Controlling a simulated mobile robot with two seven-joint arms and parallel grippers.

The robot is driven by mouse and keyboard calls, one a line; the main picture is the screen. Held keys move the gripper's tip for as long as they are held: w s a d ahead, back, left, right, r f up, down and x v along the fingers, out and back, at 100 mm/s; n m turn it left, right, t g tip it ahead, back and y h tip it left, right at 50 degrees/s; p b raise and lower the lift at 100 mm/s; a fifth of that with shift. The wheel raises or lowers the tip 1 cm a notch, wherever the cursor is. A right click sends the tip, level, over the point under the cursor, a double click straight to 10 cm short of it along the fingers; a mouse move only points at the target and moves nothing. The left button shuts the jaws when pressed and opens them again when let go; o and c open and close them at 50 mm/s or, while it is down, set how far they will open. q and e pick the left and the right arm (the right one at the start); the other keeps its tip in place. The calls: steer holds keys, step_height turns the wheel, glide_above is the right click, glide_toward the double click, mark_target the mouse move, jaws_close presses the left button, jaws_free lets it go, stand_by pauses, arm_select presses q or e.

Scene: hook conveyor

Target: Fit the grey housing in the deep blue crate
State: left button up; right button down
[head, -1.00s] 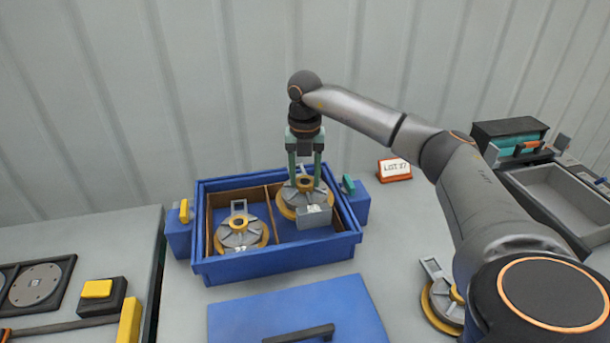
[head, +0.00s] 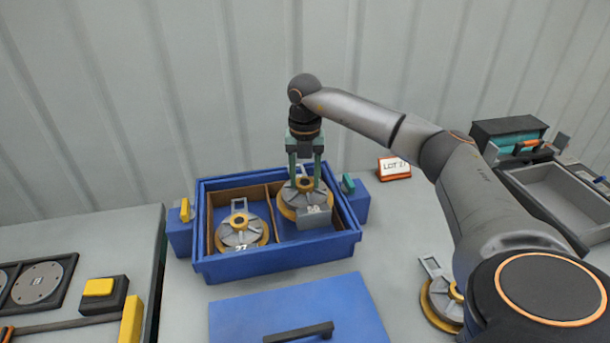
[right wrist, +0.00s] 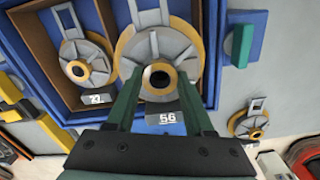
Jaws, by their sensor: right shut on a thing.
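The deep blue crate (head: 285,262) stands on the table, split by a brown divider into two compartments. My right gripper (head: 305,184) is shut on a grey housing (head: 290,205) with a yellow rim and hub, over the right compartment. In the right wrist view this housing (right wrist: 142,48) carries a tag reading 56, looks larger than its neighbour and overlaps the divider, so it seems raised; contact with the floor is hidden. Another grey housing (head: 242,236) sits in the left compartment. A third (head: 437,302) lies on the table at right, partly behind my arm. My left gripper is out of view.
A blue lid (head: 285,300) with a dark handle lies in front of the crate. A yellow latch (head: 185,211) and a green latch (head: 348,184) flank the crate. A red-framed lot sign (head: 394,168) stands behind right. A grey tray (head: 562,205) is far right.

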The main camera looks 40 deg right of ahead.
mark_target(305, 182)
steer(key=shift+f+b, duration=2.15)
steer(key=shift+f, duration=2.15)
stand_by(0.5)
steer(key=shift+c, duration=1)
jaws_free()
step_height(305, 182, up, 11)
steer(key=shift+r+b, duration=0.1)
steer(key=shift+b, duration=0.2)
steer(key=shift+r, duration=0.65)
